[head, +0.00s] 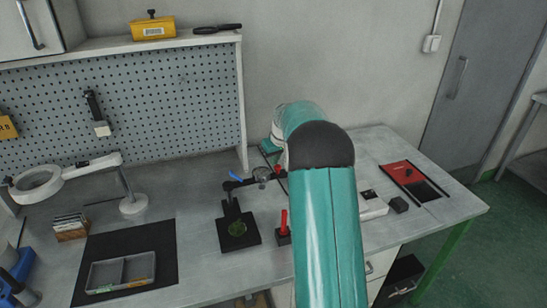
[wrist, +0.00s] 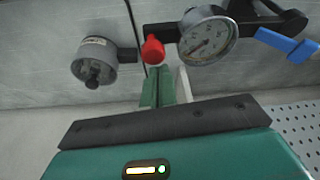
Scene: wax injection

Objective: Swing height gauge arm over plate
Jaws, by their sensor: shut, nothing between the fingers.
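A black stand (head: 230,206) rises from a square black plate (head: 252,238) in the middle of the bench; it looks like the height gauge. A round green piece (head: 237,229) lies on the plate. No separate swing arm can be made out clearly. The stand and plate do not show in the wrist view. My gripper (wrist: 160,78) shows in the wrist view with its fingers together and empty, near a red knob (wrist: 153,50). I cannot tell whether they touch. In the head view my arm hides the gripper, which is apart from the plate, up and to the right.
A dial gauge (head: 262,174) and blue lever (head: 233,175) sit on a pipe behind the stand; the dial is close in the wrist view (wrist: 208,36), with a grey regulator (wrist: 95,60). A red-handled tool (head: 284,222) stands right of the plate. A magnifier lamp (head: 133,204) stands left.

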